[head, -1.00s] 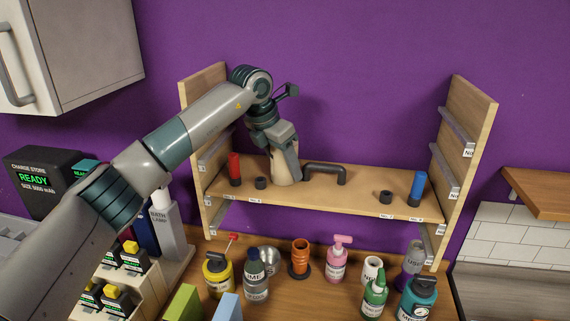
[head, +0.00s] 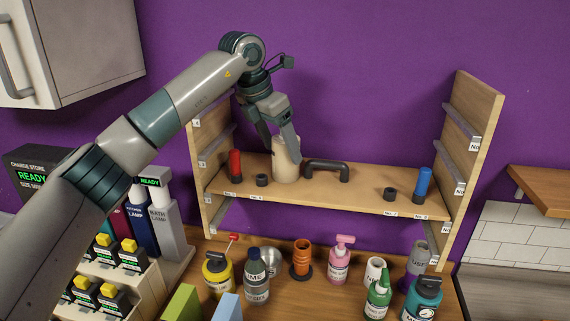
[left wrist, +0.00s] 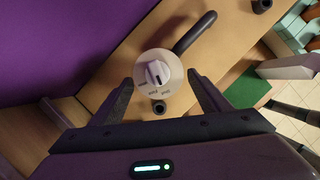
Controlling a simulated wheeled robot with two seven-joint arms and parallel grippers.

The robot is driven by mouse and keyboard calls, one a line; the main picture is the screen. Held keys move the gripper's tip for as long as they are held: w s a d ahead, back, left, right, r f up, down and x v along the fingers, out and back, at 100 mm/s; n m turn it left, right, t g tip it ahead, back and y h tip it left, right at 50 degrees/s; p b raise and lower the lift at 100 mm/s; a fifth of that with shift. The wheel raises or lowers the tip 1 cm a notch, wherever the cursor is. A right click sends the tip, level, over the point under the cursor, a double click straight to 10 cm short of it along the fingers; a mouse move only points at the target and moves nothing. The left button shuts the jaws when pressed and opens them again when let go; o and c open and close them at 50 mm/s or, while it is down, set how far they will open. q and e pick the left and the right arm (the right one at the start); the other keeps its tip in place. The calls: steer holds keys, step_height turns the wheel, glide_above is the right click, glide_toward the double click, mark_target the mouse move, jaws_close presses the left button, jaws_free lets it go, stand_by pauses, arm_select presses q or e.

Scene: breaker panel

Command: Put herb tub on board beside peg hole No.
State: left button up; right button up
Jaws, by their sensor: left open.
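The cream tub (head: 287,170) stands upright on the wooden board (head: 330,198), between a black peg hole collar (head: 262,180) and a dark handle (head: 327,167). Its round pale lid with a raised knob (left wrist: 158,72) shows in the left wrist view. My left gripper (head: 282,148) is open above and around the tub's top, pointing down, one finger on each side. In the left wrist view the fingers of my left gripper (left wrist: 160,80) are spread wider than the lid, with gaps. The labels on the board's front edge are too small to read surely. My right gripper is out of view.
A red peg (head: 235,165) stands left of the tub; a blue peg (head: 423,184) and another collar (head: 390,194) are at the right. Tall side panels (head: 470,140) flank the board. Several bottles, including a pink pump bottle (head: 340,262), stand on the counter below.

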arm_select(q)
steer(key=b+v, duration=0.2)
steer(key=v, duration=0.3)
steer(key=shift+s+a+r, duration=0.1)
steer(key=shift+r, duration=0.05)
steer(key=shift+s+a+r, duration=0.15)
steer(key=shift+r, duration=0.45)
